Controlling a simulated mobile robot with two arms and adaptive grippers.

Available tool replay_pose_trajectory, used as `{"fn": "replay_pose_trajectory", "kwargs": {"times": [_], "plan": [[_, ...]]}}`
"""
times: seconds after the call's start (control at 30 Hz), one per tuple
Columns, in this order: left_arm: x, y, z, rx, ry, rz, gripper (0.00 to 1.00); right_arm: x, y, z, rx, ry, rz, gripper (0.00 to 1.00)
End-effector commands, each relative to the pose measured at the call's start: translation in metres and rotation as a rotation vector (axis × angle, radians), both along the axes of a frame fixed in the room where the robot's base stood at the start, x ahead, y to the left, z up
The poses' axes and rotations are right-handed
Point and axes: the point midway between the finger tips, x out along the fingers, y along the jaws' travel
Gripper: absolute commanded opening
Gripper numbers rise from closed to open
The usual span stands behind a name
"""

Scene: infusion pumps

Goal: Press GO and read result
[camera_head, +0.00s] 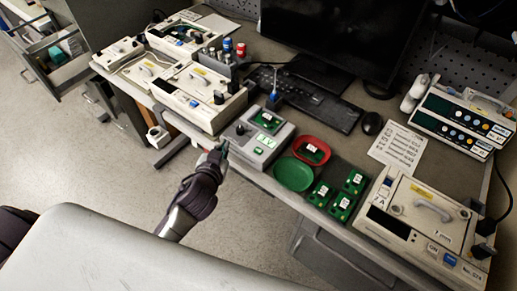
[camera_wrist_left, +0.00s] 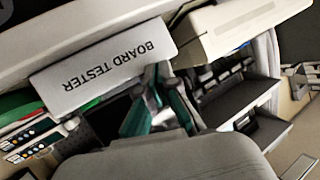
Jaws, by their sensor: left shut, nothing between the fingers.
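The grey board tester (camera_head: 243,147) sits at the bench's front edge, with a green circuit board (camera_head: 265,118) on its top. Its lit green display (camera_head: 267,141) shows characters too small to read surely, and a dark knob is at its left. I cannot make out a GO label. My left gripper (camera_head: 222,147) is shut and empty, close to the tester's front left corner; I cannot tell whether it touches. In the left wrist view the tester's front face (camera_wrist_left: 105,62) reads BOARD TESTER, beside my teal fingers (camera_wrist_left: 152,104). My right gripper is not in view.
A red tray (camera_head: 325,147) holding a board and an empty green tray (camera_head: 293,175) lie right of the tester. Several green boards (camera_head: 343,206) lie further right. Pumps stand left (camera_head: 203,95) and right (camera_head: 420,222). A keyboard (camera_head: 318,103) and monitor are behind.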

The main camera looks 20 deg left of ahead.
Motion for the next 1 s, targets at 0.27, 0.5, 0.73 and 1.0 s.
{"fn": "replay_pose_trajectory", "kwargs": {"times": [0.27, 0.5, 0.73, 1.0], "plan": [[0.044, -0.039, 0.112, 0.008, -0.408, -0.222, 0.00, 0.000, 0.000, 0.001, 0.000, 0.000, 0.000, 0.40], [0.039, -0.115, 0.199, 0.054, -0.672, -0.666, 0.00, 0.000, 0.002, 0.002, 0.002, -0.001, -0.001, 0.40], [0.007, -0.175, 0.187, 0.266, -0.478, -1.219, 0.00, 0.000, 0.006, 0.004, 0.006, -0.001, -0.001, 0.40], [0.019, -0.118, 0.127, 0.556, 0.080, -1.264, 0.00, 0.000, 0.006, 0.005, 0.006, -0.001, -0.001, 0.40]]}}
